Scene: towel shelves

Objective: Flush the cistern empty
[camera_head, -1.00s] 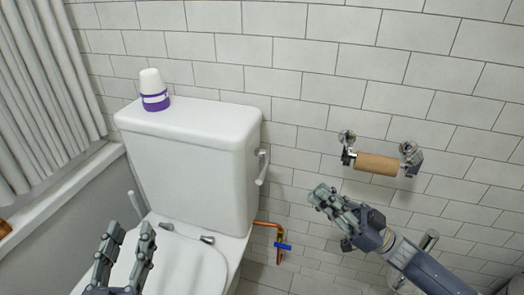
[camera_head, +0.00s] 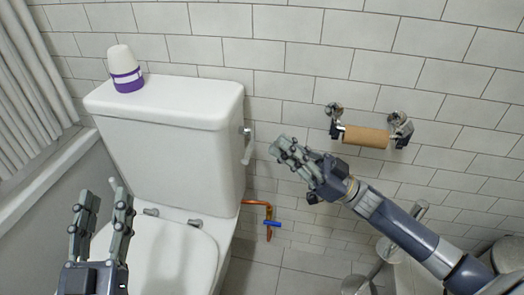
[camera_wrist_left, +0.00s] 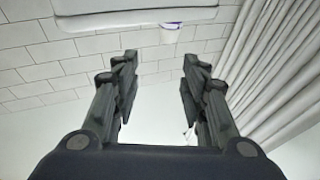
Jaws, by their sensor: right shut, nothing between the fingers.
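The white cistern (camera_head: 165,140) stands against the tiled wall behind the toilet. Its flush lever (camera_head: 248,147) is on the right side and points downward. My right gripper (camera_head: 278,148) is shut and empty, a little to the right of the lever and apart from it in the picture. My left gripper (camera_head: 103,195) is open and empty, in front of the toilet at the lower left. Its two fingers stand apart in the left wrist view (camera_wrist_left: 157,65), with the cistern (camera_wrist_left: 130,18) at the top.
A white and purple container (camera_head: 126,70) stands on the cistern lid. A holder with a bare cardboard roll (camera_head: 366,137) is on the wall above my right arm. A copper pipe with a blue valve handle (camera_head: 273,224) is below the lever. Curtains (camera_head: 30,90) hang at the left.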

